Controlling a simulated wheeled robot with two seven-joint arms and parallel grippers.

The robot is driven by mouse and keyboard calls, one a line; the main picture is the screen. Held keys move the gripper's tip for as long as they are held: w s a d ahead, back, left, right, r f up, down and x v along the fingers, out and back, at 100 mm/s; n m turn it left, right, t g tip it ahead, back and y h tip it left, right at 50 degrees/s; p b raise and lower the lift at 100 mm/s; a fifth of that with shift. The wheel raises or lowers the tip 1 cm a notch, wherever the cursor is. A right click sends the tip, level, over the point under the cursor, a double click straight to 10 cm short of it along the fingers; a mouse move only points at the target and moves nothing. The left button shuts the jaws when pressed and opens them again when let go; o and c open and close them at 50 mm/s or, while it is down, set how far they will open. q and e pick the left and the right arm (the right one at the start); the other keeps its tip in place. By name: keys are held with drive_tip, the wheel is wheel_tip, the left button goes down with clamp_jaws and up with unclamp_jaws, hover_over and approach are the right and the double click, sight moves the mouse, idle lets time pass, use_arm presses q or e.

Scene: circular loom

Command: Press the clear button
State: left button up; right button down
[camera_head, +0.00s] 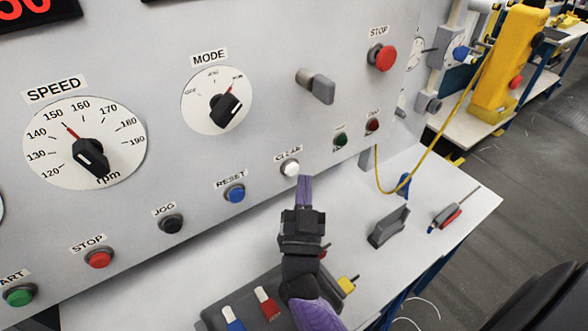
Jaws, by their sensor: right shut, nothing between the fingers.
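The clear button (290,169) is a small white round button on the grey control panel, under a label that reads CLEAR. My right gripper (305,179) comes up from the bottom of the head view, with its purple fingers closed together and empty. Its fingertips show just below and slightly right of the white button. I cannot tell whether they touch it. The button's face is not covered. My left gripper is not in view.
The blue reset button (234,193) and black jog button (171,223) lie left of the clear button. Small green (340,139) and red (372,125) lights sit to its right. A grey shelf (455,212) below the panel holds several tools.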

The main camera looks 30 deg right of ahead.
drive_tip(key=shift+w, duration=0.1)
drive_tip(key=shift+w, duration=0.35)
drive_tip(key=shift+w, duration=0.4)
idle(0.7)
drive_tip(key=shift+s, duration=0.85)
drive_tip(key=shift+s+d+p, duration=0.2)
drive_tip(key=shift+s+p, duration=1.1)
drive_tip(key=shift+s, duration=1.2)
